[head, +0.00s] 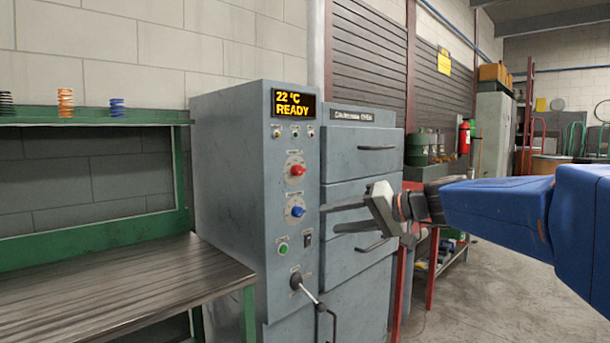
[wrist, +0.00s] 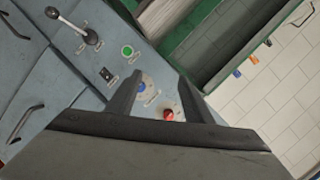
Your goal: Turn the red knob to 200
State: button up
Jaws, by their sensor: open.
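The red knob (head: 297,170) sits on a pale round dial on the front of the grey control cabinet (head: 230,190), above a blue knob (head: 297,211). Its dial marks are too small to read. The display (head: 294,103) shows "22 °C READY". My gripper (head: 336,218) is open and empty, to the right of the knobs in the head view and apart from the red knob. In the wrist view the red knob (wrist: 168,114) shows between my fingers, nearer the right one, and the blue knob (wrist: 141,87) shows near the left one.
Below the knobs are a green button (head: 283,249), a black switch (head: 308,240) and a protruding lever (head: 305,288). A grey oven (head: 350,170) with handles adjoins on the right. A green-framed bench (head: 110,285) stands left, with coloured springs (head: 66,102) on its shelf.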

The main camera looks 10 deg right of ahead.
aim_at(302, 172)
jog(key=w+d+r+m+t+y, duration=0.1)
jog(key=w+d+r+t, duration=0.3)
jog(key=w+d+r, duration=0.4)
jog(key=x, duration=1.1)
jog(key=s+a+x, duration=0.1)
jog(key=x, duration=0.5)
jog(key=shift+a+r, duration=0.1)
jog(key=c, duration=1)
jog(key=shift+c, duration=0.2)
jog(key=shift+m, duration=0.3)
jog(key=m, duration=0.4)
jog(key=shift+m, duration=0.3)
jog(key=shift+m+t, duration=0.5)
jog(key=shift+m, duration=2)
